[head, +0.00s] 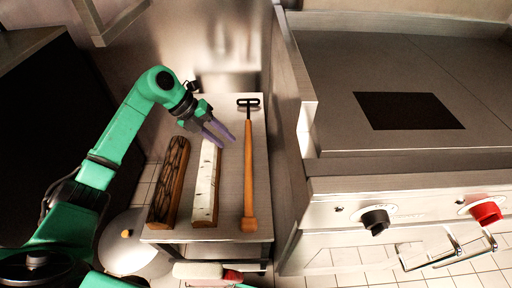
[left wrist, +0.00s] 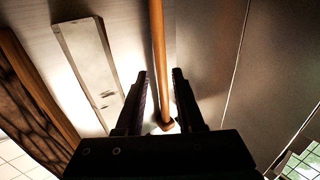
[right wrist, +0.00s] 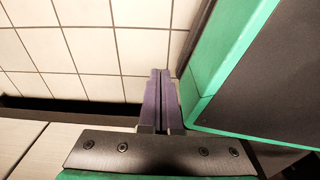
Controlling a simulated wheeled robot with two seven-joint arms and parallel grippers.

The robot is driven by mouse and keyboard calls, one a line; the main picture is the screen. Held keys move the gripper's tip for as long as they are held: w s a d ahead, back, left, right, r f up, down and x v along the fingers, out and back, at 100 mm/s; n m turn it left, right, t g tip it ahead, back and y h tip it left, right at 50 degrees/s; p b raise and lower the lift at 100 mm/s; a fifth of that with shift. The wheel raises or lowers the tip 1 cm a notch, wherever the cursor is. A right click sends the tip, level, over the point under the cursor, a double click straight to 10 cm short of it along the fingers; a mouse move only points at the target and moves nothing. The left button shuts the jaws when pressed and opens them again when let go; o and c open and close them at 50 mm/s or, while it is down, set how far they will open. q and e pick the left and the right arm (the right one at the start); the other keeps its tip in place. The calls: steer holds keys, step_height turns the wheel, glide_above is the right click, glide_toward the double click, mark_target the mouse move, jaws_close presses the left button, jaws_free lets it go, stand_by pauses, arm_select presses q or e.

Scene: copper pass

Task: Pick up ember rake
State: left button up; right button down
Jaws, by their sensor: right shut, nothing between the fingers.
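The ember rake (head: 249,170) lies on a small metal side table (head: 233,102), with its black head toward the back and its wooden knob end toward the front. My left gripper (head: 228,138) is open above the table, over the white birch log and left of the rake's handle. In the left wrist view the rake's wooden handle (left wrist: 159,45) runs down to between the open fingers (left wrist: 157,88), below them; nothing is held. My right gripper (right wrist: 165,85) is shut and empty in the right wrist view, with floor tiles beyond it.
A birch log (head: 205,185) and a dark-barked log (head: 168,182) lie left of the rake on the same table. A metal stove (head: 390,200) with a black knob (head: 376,221) and a red knob (head: 487,212) stands close on the right. A wall rises behind the table.

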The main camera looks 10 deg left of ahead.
mark_target(247, 159)
arm_select(q)
steer(key=x, duration=1.1)
steer(key=shift+s+f, duration=0.1)
steer(key=shift+s, duration=0.05)
jaws_close()
stand_by(0.8)
